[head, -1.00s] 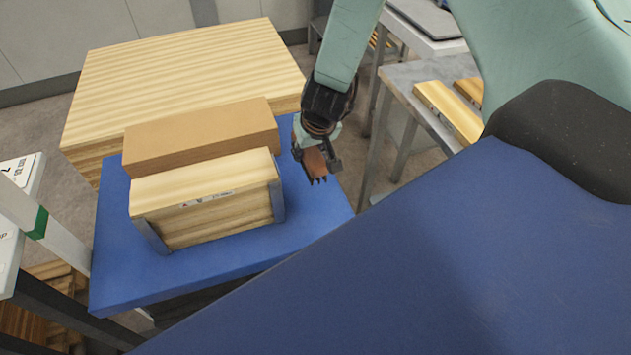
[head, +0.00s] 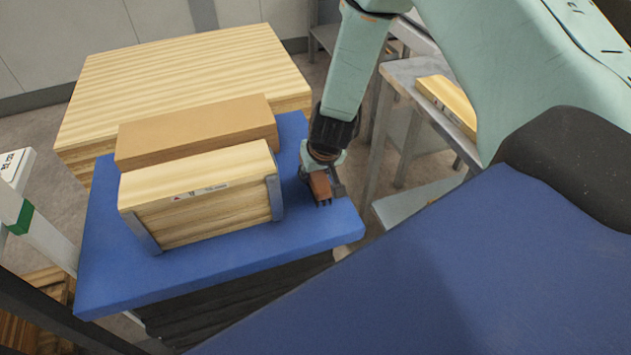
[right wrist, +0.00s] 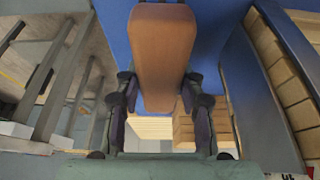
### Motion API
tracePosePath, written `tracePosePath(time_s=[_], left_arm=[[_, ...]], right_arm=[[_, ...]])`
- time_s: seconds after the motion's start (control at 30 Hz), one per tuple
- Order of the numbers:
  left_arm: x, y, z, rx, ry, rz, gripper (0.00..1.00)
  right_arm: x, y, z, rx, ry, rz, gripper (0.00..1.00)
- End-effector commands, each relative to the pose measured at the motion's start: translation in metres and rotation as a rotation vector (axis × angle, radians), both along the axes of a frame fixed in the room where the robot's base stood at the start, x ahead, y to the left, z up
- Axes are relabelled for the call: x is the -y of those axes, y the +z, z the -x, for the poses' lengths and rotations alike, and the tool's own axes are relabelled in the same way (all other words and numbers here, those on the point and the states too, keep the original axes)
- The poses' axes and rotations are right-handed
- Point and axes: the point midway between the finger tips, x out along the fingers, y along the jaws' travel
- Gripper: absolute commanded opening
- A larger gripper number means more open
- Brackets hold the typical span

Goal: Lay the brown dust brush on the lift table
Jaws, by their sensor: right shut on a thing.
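The brown dust brush (head: 320,186) is in my right gripper (head: 323,196), at the right end of the blue lift table (head: 250,248). In the right wrist view the brush's brown block (right wrist: 163,55) sits between the two dark fingers (right wrist: 160,110), with the blue table top behind it. The right gripper is shut on the brush. In the head view the brush overlaps the table top near its right edge; I cannot tell whether it touches the surface. My left gripper is not in view.
A pale wooden crate (head: 205,210) with grey end strips stands on the lift table, beside a brown box (head: 200,135). A large wooden stack (head: 185,75) is behind. A grey side table with boards (head: 448,100) stands to the right. The table's front strip is bare.

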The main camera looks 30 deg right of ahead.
Motion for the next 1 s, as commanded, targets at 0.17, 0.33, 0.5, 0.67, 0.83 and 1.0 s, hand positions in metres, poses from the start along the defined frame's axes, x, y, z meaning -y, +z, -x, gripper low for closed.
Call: tracePosePath(time_s=[0.17, 0.33, 0.5, 0.67, 0.83, 1.0], left_arm=[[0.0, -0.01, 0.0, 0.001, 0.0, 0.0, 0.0], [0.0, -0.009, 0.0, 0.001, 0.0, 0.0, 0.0], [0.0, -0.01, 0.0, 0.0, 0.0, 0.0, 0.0], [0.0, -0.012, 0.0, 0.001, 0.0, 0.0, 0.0], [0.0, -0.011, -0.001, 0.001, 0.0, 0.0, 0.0], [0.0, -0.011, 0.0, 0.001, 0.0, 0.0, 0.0]], right_arm=[[0.0, -0.017, -0.001, 0.002, 0.001, 0.002, 0.05], [0.0, -0.016, -0.001, 0.002, 0.0, 0.001, 0.05], [0.0, -0.018, -0.001, 0.001, 0.0, 0.001, 0.05], [0.0, -0.021, -0.001, 0.001, -0.001, 0.001, 0.43], [0.0, -0.02, -0.001, 0.001, -0.001, 0.001, 0.58], [0.0, -0.02, -0.001, 0.001, 0.0, 0.001, 0.62]])
